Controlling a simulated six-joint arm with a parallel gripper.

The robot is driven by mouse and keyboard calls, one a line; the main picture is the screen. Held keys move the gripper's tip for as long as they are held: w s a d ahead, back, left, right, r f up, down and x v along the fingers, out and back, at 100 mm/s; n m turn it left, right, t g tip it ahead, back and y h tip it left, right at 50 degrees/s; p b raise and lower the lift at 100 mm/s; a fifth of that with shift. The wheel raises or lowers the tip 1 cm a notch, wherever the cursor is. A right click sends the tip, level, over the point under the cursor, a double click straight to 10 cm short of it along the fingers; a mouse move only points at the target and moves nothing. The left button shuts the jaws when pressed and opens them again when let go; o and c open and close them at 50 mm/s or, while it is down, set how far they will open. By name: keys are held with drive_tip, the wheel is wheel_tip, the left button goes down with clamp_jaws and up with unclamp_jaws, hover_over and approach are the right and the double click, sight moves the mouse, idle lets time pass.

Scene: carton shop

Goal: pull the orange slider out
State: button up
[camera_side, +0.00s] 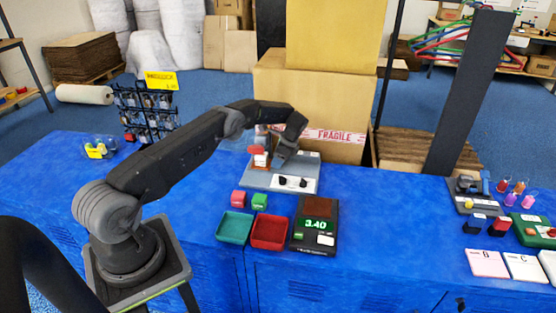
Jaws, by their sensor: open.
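A grey panel (257,181) stands on the blue bench in front of the cardboard boxes. An orange-red piece (260,157), which looks like the orange slider, sits at the panel's left back part. My arm reaches over from the left, and my gripper (278,160) points down over the panel, just right of the orange piece. The gripper is open and small in this view. I cannot tell whether it touches the slider. The arm's end partly hides the panel's back part.
Two black knobs (293,182) sit on a white strip at the panel's front. Free bench lies right of the panel.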

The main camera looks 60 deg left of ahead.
drive_tip(key=shift+f, duration=0.1)
drive_tip(key=shift+c, duration=0.3)
clamp_jaws()
